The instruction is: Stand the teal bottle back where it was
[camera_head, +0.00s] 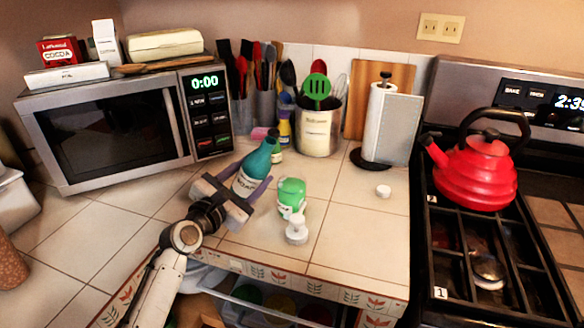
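The teal bottle (258,164) with a white label is in the head view, at the middle of the tiled counter. It leans with its top toward the upper right. My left gripper (245,182) comes in from the lower left and has its two fingers on either side of the bottle, seemingly closed on it. The gripper hides the bottle's lower end, so I cannot tell whether it touches the counter. My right gripper is not in view.
A green and white bottle (291,196) and a small white object (297,230) stand close on the right. Small bottles, a utensil crock (318,128) and a paper towel holder (384,122) are behind. A microwave (110,125) is left. Counter right of centre is mostly clear.

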